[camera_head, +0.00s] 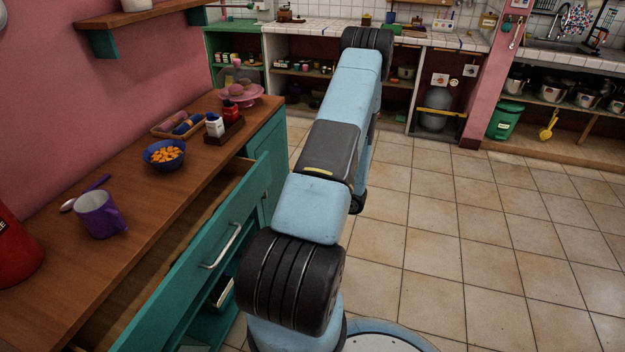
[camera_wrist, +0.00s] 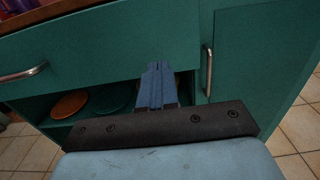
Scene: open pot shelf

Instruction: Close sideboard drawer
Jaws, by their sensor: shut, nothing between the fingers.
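The sideboard (camera_head: 130,204) is teal with a brown wooden top and stands along the left wall. Its long top drawer (camera_head: 187,290) is pulled out, with a bare gap showing behind the front. The drawer has a silver bar handle (camera_head: 222,247). In the wrist view the drawer front (camera_wrist: 110,45) fills the upper left, with its handle (camera_wrist: 24,75) at the left edge. My gripper (camera_wrist: 157,66) is shut and empty, its blue fingertips near the lower right of the drawer front; contact cannot be told. The head view does not show the gripper.
A teal cupboard door (camera_wrist: 260,60) with an upright handle is right of my fingers. An open shelf with plates (camera_wrist: 68,105) lies below the drawer. A purple mug (camera_head: 98,216) and a blue bowl (camera_head: 164,156) stand on top. Tiled floor (camera_head: 470,220) is clear at right.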

